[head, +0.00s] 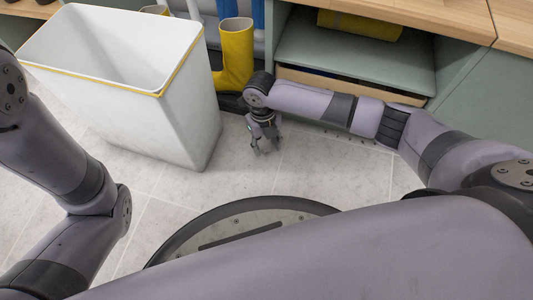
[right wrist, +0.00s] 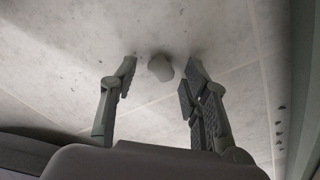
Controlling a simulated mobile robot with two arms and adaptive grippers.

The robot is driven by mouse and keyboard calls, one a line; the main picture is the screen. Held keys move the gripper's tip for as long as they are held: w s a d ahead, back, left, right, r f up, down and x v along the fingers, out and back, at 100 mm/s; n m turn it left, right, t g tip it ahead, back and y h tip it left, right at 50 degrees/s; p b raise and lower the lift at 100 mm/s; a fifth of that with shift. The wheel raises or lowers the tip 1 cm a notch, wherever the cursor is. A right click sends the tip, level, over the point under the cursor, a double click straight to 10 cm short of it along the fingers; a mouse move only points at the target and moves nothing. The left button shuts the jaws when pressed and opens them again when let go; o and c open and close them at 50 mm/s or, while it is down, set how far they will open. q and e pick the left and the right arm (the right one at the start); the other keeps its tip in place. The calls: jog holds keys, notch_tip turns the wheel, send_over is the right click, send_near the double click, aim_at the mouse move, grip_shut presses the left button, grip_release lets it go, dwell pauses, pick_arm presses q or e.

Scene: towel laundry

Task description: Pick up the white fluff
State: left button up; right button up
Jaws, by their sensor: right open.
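My right gripper (head: 265,146) points down at the floor beside the white bin in the head view. In the right wrist view it is open, with one finger on each side of the fluff and a gap on both sides. I cannot make out the fluff in the head view, where the gripper covers that spot. My left arm shows at the left of the head view, but its gripper is out of the picture.
A tall white bin (head: 165,115) with a yellow rim line stands left of my right gripper. Yellow boots (head: 236,55) stand behind. A green shelf unit (head: 350,58) with wooden tops is at the back right. Pale floor tiles (head: 310,170) are clear in front; small dark specks dot the floor.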

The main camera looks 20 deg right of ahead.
jog(key=shift+f, duration=0.25)
jog(key=shift+c, duration=0.2)
jog(key=c, duration=0.7)
jog(key=shift+c, duration=0.2)
